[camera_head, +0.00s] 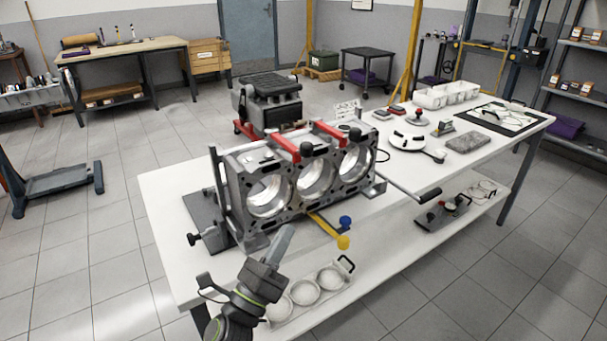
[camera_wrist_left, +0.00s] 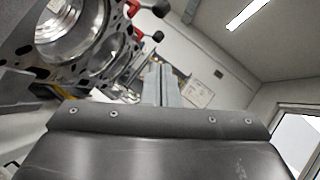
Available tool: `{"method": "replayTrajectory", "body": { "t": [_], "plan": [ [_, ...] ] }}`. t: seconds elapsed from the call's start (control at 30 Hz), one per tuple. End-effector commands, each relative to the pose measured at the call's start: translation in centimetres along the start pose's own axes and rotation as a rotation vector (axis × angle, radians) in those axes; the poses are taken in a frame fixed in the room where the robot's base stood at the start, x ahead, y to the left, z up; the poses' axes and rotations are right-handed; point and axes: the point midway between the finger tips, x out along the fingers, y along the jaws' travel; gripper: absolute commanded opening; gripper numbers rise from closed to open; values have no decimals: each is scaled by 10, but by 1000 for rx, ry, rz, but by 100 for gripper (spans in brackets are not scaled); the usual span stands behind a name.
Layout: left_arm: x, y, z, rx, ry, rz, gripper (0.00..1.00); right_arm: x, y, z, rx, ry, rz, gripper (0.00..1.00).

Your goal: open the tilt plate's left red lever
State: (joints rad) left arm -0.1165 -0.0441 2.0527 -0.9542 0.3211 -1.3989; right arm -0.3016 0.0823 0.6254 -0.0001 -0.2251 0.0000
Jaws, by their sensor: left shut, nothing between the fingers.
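The tilt plate (camera_head: 206,215) carries a grey engine block (camera_head: 247,222) with three large bores facing me. Two red levers with black knobs lie across the block's top edge: the left red lever (camera_head: 283,146) and the right red lever (camera_head: 330,131). In the left wrist view red levers show at the upper left, one at the top edge (camera_wrist_left: 132,8). My left gripper (camera_head: 287,232) is in front of the block, low and apart from the levers. Its fingers are shut and empty, also in the left wrist view (camera_wrist_left: 160,84). My right gripper is out of view.
A tray with round cups (camera_head: 305,292) lies on the lower shelf near my left arm. The white table's (camera_head: 405,187) surface right of the block is partly clear.

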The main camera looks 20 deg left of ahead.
Motion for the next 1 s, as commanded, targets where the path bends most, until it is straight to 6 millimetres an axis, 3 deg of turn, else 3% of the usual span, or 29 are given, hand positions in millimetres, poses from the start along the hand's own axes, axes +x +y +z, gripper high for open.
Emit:
{"method": "replayTrajectory", "body": {
  "t": [0.37,0.87,1.0],
  "plan": [
    [8,0,1,-3,0,1,0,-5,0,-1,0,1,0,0],
    [104,-1,1,-4,1,1,0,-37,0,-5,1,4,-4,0],
    [118,-1,18,-1,1,1,0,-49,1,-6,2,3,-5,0]
  ]
}}
